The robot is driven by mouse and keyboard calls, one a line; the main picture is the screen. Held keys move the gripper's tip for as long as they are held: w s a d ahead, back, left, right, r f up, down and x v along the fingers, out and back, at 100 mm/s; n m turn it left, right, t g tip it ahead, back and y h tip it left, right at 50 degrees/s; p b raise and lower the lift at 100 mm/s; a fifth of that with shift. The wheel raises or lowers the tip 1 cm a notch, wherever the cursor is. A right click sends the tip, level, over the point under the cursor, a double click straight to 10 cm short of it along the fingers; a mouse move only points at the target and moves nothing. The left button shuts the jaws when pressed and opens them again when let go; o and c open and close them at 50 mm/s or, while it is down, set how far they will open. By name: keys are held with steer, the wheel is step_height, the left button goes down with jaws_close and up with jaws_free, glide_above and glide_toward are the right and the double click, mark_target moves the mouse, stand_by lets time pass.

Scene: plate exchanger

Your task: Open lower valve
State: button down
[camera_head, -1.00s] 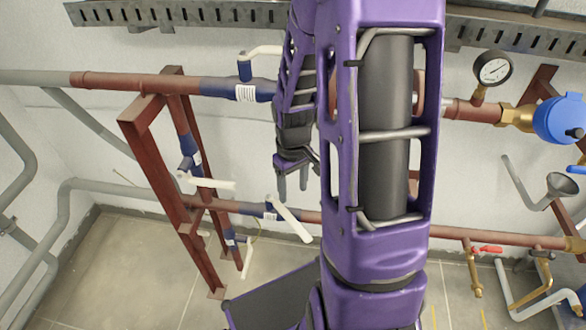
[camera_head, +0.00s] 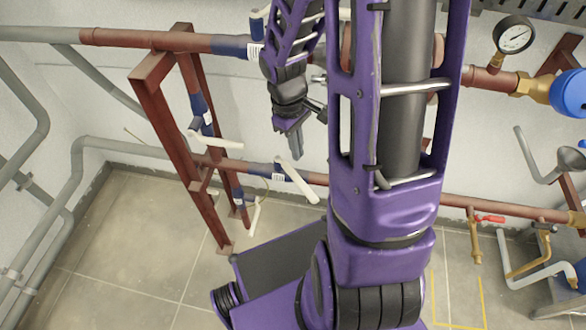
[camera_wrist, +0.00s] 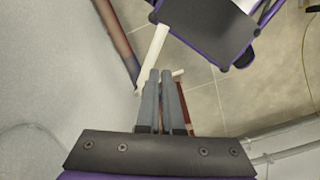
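The lower valve (camera_head: 264,170) is a blue body on the lower red-brown pipe. Its white lever (camera_head: 297,182) slants down to the right, across the pipe line. My gripper (camera_head: 298,155) hangs just above the lever, pointing down. Its two grey fingers are close together, with only a narrow gap and nothing seen between them. In the wrist view, the fingertips (camera_wrist: 160,75) lie near a white lever (camera_wrist: 153,52), which runs up and to the right beyond them. I cannot tell whether they touch it.
A red-brown frame (camera_head: 160,120) stands at left, with another white lever (camera_head: 215,140) beside it. The upper pipe (camera_head: 140,40) runs behind my arm. A pressure gauge (camera_head: 515,35) and a small red-handled valve (camera_head: 488,218) are at right. The tiled floor (camera_head: 120,250) at lower left is clear.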

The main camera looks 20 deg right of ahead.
mark_target(295, 177)
steer(key=a+f+n+t+h, duration=0.25)
steer(key=a+f+n, duration=0.5)
steer(key=n, duration=0.65)
steer(key=d+f+b, duration=0.2)
steer(key=d+f, duration=0.4)
steer(key=f, duration=0.1)
steer(key=shift+w+f+n+g+h, duration=0.3)
steer(key=shift+w+g+h, duration=0.05)
steer(key=shift+w+h, duration=0.1)
steer(key=shift+d, duration=0.1)
steer(key=shift+s+d, duration=0.1)
